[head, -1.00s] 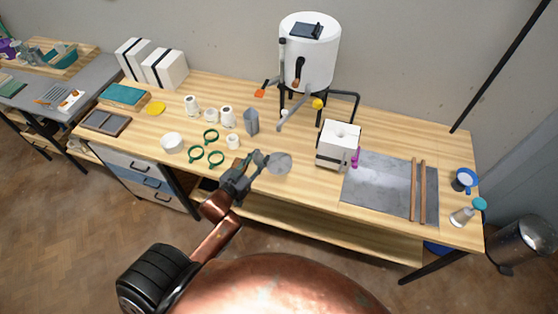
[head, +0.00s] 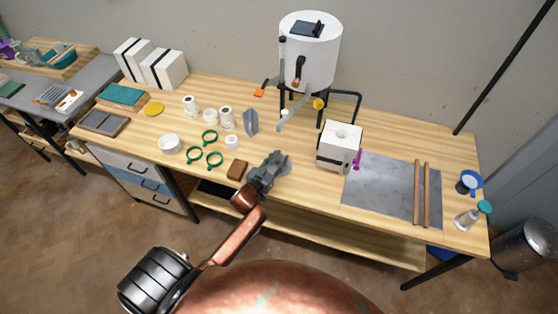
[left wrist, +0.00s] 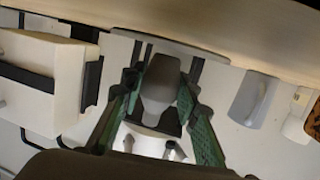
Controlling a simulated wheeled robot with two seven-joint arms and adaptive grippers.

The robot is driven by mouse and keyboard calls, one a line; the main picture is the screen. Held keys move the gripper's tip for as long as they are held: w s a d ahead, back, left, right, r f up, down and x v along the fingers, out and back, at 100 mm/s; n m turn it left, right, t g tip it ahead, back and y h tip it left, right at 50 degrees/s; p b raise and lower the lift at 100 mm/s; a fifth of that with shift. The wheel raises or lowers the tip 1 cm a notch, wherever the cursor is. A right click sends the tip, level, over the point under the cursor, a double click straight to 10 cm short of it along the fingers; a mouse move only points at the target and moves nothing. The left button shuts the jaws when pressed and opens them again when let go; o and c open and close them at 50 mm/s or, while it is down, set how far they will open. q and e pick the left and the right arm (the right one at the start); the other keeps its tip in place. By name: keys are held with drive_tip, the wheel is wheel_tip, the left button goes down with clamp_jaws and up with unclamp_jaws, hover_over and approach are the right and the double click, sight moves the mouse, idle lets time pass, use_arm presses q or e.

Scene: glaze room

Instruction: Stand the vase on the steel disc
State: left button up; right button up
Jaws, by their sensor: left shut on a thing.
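My left gripper (head: 272,172) is over the front middle of the bench, above the near-left side of the steel disc (head: 286,166). The gripper hides much of the disc in the head view. In the left wrist view, the green-padded fingers are shut on the dark grey vase (left wrist: 160,82). This view looks upside down, with the bench top at its upper edge. The vase's end there overlaps a pale grey strip that looks like the disc (left wrist: 205,55). I cannot tell whether vase and disc touch. My right gripper is not in view.
A white box kiln (head: 338,150) stands right of the disc, and a white drum (head: 309,55) stands behind it. A brown block (head: 237,169) lies left of the gripper. A grey angular piece (head: 250,122), green rings (head: 209,137) and white jars stand farther left.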

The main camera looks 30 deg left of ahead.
use_arm(q)
drive_tip(key=shift+f, duration=0.3)
drive_tip(key=o, duration=1)
drive_tip(key=shift+c, duration=0.2)
drive_tip(key=shift+s+r, duration=0.1)
drive_tip(key=p+v, duration=0.1)
drive_tip(key=v, duration=1)
drive_tip(key=shift+s, duration=0.4)
